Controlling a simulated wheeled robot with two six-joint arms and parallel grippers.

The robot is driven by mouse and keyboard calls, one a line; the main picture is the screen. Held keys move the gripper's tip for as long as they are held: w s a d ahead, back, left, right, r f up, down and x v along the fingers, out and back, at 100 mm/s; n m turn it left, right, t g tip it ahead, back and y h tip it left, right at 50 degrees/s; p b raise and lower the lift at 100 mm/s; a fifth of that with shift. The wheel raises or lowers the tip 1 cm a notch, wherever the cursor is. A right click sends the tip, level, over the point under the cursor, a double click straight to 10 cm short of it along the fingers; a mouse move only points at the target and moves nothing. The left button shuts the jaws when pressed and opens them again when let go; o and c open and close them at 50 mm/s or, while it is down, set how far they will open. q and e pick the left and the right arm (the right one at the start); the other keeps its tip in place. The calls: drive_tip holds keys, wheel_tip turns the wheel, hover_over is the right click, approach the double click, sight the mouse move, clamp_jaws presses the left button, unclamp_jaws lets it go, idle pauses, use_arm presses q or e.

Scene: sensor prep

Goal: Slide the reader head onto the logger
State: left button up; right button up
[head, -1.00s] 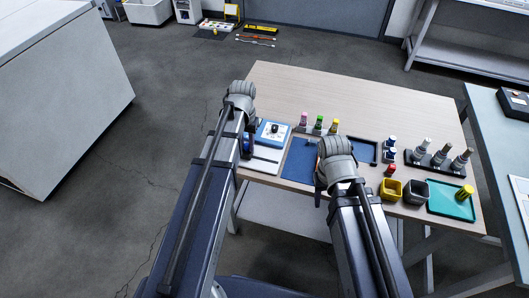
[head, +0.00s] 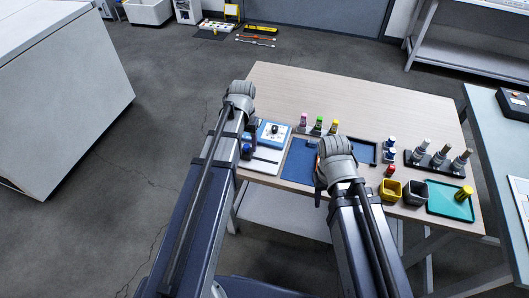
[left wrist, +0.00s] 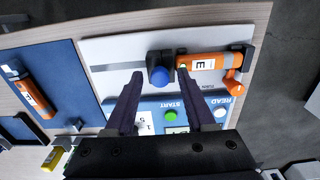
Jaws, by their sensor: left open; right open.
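The reader head, a dark block with a blue knob (left wrist: 160,75), sits on a slotted rail on a pale plate (left wrist: 108,48) in the left wrist view. The logger (left wrist: 207,63), an orange cylinder with a white label, lies just right of the block; whether they touch is unclear. My left gripper (left wrist: 159,78) is open, with its fingertips on either side of the blue knob; contact cannot be told. In the head view my left gripper (head: 247,148) is over the plate's left end, mostly hidden by its arm.
A blue-and-white panel (head: 274,134) stands behind the plate. The blue mat (head: 300,163) bears another orange cylinder (left wrist: 36,96). Several coloured bottles, a yellow bin (head: 391,189), a dark bin (head: 415,193) and a teal tray (head: 446,207) stand to the right. The table's back is clear.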

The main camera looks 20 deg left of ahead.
sight(247, 146)
use_arm(q)
drive_tip(key=shift+r+p, duration=3.2)
drive_tip(key=shift+r, duration=0.15)
drive_tip(key=s+d+m+y, duration=0.1)
drive_tip(key=s+d+m, duration=0.2)
drive_tip(key=s+d, duration=1.1)
drive_tip(key=d, duration=0.3)
drive_tip(key=shift+s, duration=0.3)
